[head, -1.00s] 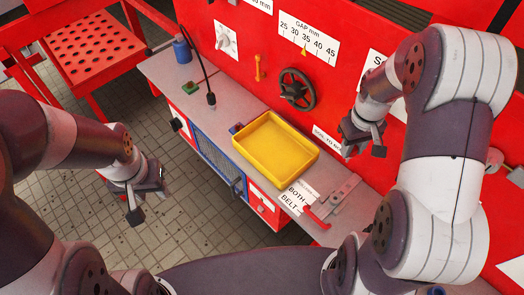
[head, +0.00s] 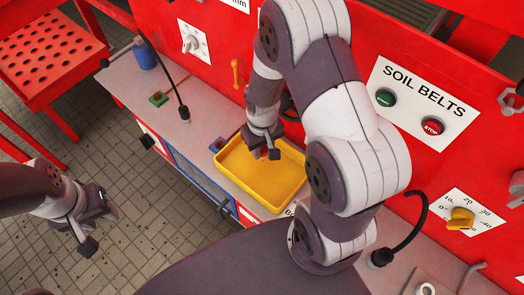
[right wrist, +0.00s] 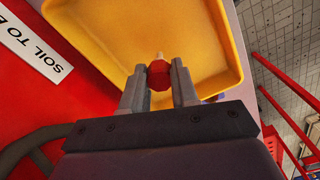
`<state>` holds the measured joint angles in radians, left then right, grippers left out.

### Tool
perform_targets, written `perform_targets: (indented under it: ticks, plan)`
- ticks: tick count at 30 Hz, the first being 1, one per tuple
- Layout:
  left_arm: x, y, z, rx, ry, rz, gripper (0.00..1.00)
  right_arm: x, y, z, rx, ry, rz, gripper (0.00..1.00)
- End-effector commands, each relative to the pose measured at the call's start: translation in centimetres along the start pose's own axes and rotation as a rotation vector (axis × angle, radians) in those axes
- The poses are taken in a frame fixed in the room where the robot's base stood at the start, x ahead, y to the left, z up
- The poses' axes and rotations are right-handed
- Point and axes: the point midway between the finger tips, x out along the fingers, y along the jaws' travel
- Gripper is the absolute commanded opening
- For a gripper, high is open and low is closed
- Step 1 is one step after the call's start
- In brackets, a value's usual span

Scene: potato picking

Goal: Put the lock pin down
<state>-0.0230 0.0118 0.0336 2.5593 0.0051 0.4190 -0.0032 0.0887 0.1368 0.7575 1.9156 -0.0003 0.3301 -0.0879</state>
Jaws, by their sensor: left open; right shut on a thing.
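The lock pin (right wrist: 158,75) has a red head and a short pale tip. My right gripper (right wrist: 159,92) is shut on its head in the right wrist view, with the tip pointing away toward the yellow tray (right wrist: 207,40). In the head view my right gripper (head: 262,150) is over the yellow tray (head: 270,192), near its back wall. I cannot tell whether the pin touches the tray floor. The tray is otherwise empty where it shows. My left gripper (head: 94,229) is open and empty, over the tiled floor to the left of the bench.
The grey bench (head: 197,122) carries a blue cylinder (head: 145,55), a green block (head: 158,98) and a thin black gooseneck (head: 167,75). The red machine panel behind has a soil belts plate (head: 420,105) and a yellow knob (head: 460,218). My right arm hides the handwheel and the bench's middle.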

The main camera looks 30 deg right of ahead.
Motion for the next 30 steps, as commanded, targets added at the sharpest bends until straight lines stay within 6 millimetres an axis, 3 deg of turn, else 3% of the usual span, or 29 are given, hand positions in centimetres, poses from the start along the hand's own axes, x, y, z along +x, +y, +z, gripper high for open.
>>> perform_targets:
  ticks: [6,16,17,18,30]
  plan:
    - [-1.2,0.0,-0.1,0.000,0.000,0.000,0.43,3.3,0.0,0.2,0.000,-0.005,0.000,0.00]
    - [-0.7,0.0,-0.1,0.000,0.000,0.000,0.43,3.8,0.0,0.1,0.000,-0.003,0.000,0.00]
    - [-0.9,0.0,-0.1,0.000,0.000,0.000,0.43,3.7,0.0,0.1,-0.001,-0.002,0.000,0.38]
    - [-0.9,0.0,-0.1,0.000,0.000,0.000,0.43,3.7,0.0,0.1,-0.001,-0.002,0.000,0.52]
    - [-0.8,0.0,-0.1,0.000,0.000,0.000,0.43,2.9,0.0,0.0,-0.001,0.001,0.000,0.54]
